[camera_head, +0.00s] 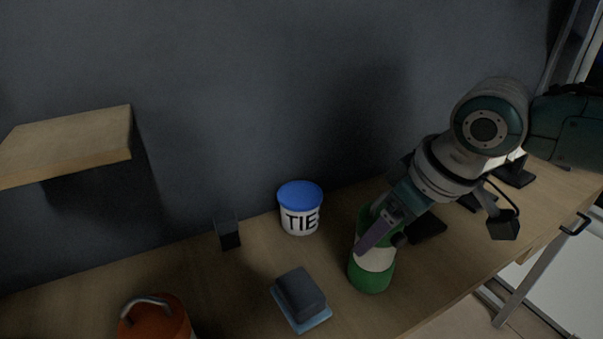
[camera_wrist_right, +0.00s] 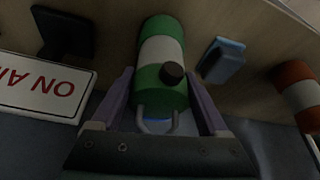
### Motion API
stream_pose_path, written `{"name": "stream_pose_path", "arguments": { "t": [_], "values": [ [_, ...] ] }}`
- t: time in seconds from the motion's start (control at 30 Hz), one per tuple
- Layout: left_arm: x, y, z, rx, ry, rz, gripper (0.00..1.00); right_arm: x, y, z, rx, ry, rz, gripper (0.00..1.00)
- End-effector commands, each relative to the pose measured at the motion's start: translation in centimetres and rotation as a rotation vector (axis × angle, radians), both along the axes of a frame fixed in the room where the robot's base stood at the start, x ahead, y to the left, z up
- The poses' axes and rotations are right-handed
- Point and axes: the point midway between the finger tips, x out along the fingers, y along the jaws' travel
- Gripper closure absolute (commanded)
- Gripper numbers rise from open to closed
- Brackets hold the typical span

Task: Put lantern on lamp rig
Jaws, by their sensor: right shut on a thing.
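A green lantern with a white band (camera_head: 374,258) is at the right of the bench in the head view. My right gripper (camera_head: 376,232) is shut on it, a purple finger across its side. In the right wrist view the lantern (camera_wrist_right: 163,52) sits between both fingers of the gripper (camera_wrist_right: 158,95), with its dark knob and wire handle showing. I cannot tell whether its base touches the bench. A second, orange lantern (camera_head: 155,318) with a grey handle is at the lower left. I cannot make out which thing is the lamp rig. My left gripper is not in view.
On the bench (camera_head: 250,270) are a white tub with a blue lid (camera_head: 300,208), a small black block (camera_head: 228,234) and a dark grey block on a blue base (camera_head: 301,294). A wooden shelf (camera_head: 75,140) juts out at upper left. An ON AIR sign (camera_wrist_right: 40,85) shows in the wrist view.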

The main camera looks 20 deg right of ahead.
Motion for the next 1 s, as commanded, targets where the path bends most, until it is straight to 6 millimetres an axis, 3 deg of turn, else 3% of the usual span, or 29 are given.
{"name": "stream_pose_path", "arguments": {
  "t": [0.07, 0.1, 0.27, 0.5, 0.67, 1.0],
  "values": [
    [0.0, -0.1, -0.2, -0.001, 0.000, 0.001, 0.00, 0.0, 0.0, -0.3, 0.000, -0.001, 0.000, 0.95],
    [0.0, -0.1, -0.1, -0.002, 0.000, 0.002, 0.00, 0.0, 0.0, -0.3, 0.000, 0.000, 0.000, 0.19],
    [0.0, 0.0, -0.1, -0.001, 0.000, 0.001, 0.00, 0.0, 0.0, -0.2, 0.000, 0.000, 0.000, 0.01],
    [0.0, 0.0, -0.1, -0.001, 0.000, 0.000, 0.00, 0.0, 0.0, -0.2, 0.000, 0.000, 0.000, 0.00],
    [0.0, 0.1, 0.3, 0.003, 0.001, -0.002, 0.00, -0.3, -0.1, 1.0, 0.000, -0.001, 0.000, 0.00],
    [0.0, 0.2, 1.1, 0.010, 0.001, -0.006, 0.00, -2.8, -1.0, 7.5, -0.003, -0.003, 0.001, 0.00]
  ]
}}
